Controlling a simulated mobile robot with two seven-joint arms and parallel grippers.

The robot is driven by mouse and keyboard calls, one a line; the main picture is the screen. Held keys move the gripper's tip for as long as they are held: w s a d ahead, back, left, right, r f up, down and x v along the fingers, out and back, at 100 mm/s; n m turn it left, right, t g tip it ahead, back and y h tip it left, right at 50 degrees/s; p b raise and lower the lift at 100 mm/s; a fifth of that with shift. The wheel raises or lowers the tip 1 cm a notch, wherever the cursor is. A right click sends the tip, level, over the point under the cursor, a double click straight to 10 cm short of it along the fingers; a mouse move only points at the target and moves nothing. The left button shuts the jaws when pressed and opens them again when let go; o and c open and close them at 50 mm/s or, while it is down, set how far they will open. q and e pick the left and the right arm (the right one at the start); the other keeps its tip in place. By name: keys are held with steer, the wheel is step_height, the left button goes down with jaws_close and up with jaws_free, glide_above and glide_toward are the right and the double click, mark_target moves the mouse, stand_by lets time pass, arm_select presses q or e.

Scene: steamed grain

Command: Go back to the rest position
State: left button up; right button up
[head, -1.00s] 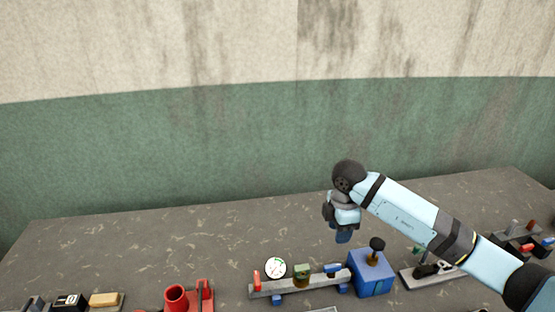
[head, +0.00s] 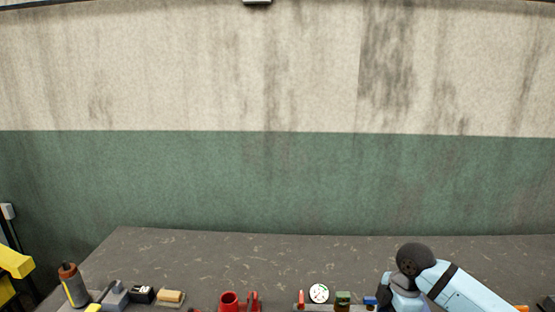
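My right arm (head: 455,286) comes in from the lower right of the head view, light blue with a black rounded joint (head: 415,259). Its grey wrist part (head: 398,290) points down over the table at the bottom edge. The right gripper's fingers are cut off below the frame, so I cannot see whether it holds anything. My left arm and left gripper are not in view.
A dark grey table (head: 240,255) spans the bottom; its back part is clear. Along the bottom edge stand a red cup-like fixture (head: 229,300), a white round gauge (head: 319,293), a tan block (head: 171,296) and a grey-brown cylinder (head: 73,285). Yellow structure (head: 14,262) stands left.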

steer(key=s+a+n+t+y, duration=0.1)
steer(key=s+a+t+y, duration=0.1)
steer(key=s+a+y, duration=0.5)
steer(key=s+a+n+t+y, duration=0.1)
steer(key=s+a+y, duration=0.2)
steer(key=a+y, duration=0.75)
steer(key=s+d+f+m+t+h, duration=0.3)
steer(key=d+f+m+t+h, duration=0.5)
steer(key=m+t+h, duration=0.5)
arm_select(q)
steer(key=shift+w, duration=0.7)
arm_select(e)
steer(key=s+d+f+m+g+h, duration=0.1)
steer(key=s+d+f+m+g, duration=0.1)
steer(key=s+f, duration=0.3)
steer(key=s+d+f+m+g+h, duration=0.2)
steer(key=s+f, duration=0.4)
steer(key=f, duration=0.1)
steer(key=shift+s+f+m+g, duration=0.2)
steer(key=shift+s+m+g, duration=0.1)
steer(key=shift+g, duration=0.1)
